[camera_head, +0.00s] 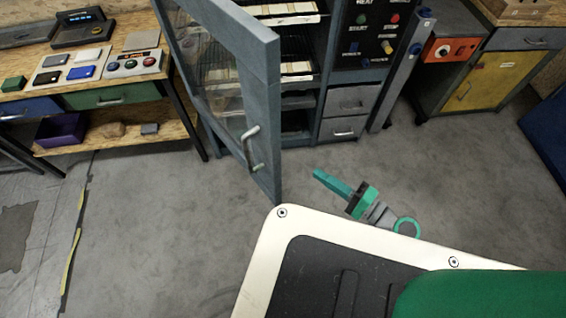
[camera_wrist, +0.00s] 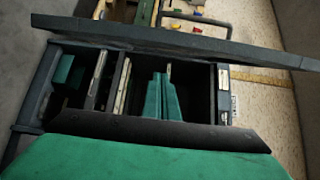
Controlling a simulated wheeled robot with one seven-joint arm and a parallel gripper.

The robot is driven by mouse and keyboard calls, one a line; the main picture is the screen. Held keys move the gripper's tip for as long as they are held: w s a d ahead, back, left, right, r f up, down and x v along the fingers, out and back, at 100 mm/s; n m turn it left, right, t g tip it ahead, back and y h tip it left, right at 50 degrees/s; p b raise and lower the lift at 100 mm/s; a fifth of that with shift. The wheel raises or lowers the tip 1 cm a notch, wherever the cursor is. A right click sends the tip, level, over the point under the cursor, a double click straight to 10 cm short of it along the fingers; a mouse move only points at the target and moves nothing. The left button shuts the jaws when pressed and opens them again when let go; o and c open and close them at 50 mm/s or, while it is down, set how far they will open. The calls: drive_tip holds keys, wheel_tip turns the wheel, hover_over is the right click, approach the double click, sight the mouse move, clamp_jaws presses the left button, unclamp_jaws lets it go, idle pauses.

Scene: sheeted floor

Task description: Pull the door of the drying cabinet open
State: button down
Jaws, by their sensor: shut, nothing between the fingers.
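The drying cabinet (camera_head: 330,85) is grey-blue, and its glazed door (camera_head: 262,85) stands swung wide out towards me in the head view. The bar handle (camera_head: 252,147) is on the door's outer face, near the free edge. Shelves with pale stacks show inside. My gripper (camera_head: 320,175) has teal fingers and is shut and empty. It is to the right of the door's free edge, on the opening side, apart from the handle. In the wrist view the closed fingers (camera_wrist: 163,80) point at the cabinet's open inside, with a long grey frame piece crossing above them.
A wooden workbench (camera_head: 100,75) with devices stands left, with a purple bin (camera_head: 62,130) on its lower shelf. The button panel (camera_head: 372,35) and small drawers (camera_head: 346,112) are right of the opening. A yellow-doored cabinet (camera_head: 485,85) stands further right. The floor (camera_head: 170,220) in front is clear.

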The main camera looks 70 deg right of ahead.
drive_tip(key=w, duration=1)
drive_tip(key=shift+w+d+r, duration=0.15)
drive_tip(key=shift+w+r, duration=0.25)
drive_tip(key=shift+r, duration=0.05)
drive_tip(key=shift+w, duration=0.1)
